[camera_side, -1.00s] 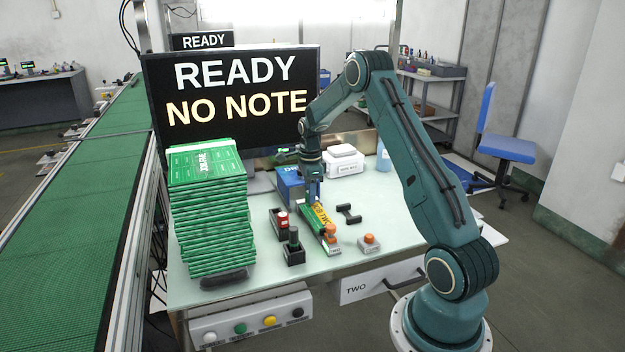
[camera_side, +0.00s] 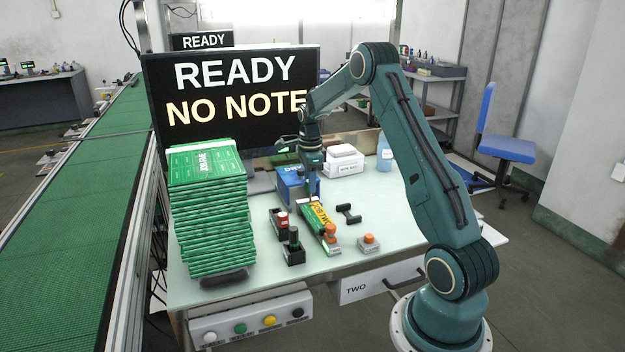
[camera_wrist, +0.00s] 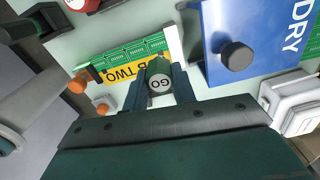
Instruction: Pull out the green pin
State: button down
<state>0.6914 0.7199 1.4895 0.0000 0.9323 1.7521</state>
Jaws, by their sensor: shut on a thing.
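My gripper (camera_side: 313,197) is over the far end of the green board with the yellow JOB TWO label (camera_side: 322,214). In the wrist view my gripper (camera_wrist: 160,96) is shut on the green pin (camera_wrist: 158,67), which has GO on its pale end. The board (camera_wrist: 118,72) lies just beyond the pin there. In the side view the pin is too small to make out, and I cannot tell whether it is clear of the board. An orange knob (camera_side: 330,229) is at the board's near end.
A blue box marked DRY (camera_wrist: 260,38) stands close to my gripper. A black holder with a dark green peg (camera_side: 293,240), a red-topped block (camera_side: 281,221), an orange-button block (camera_side: 369,243) and a black bracket (camera_side: 348,213) surround the board. A tall green stack (camera_side: 212,215) stands left.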

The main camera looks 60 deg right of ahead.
jog(key=shift+r, duration=1.35)
jog(key=shift+r, duration=0.1)
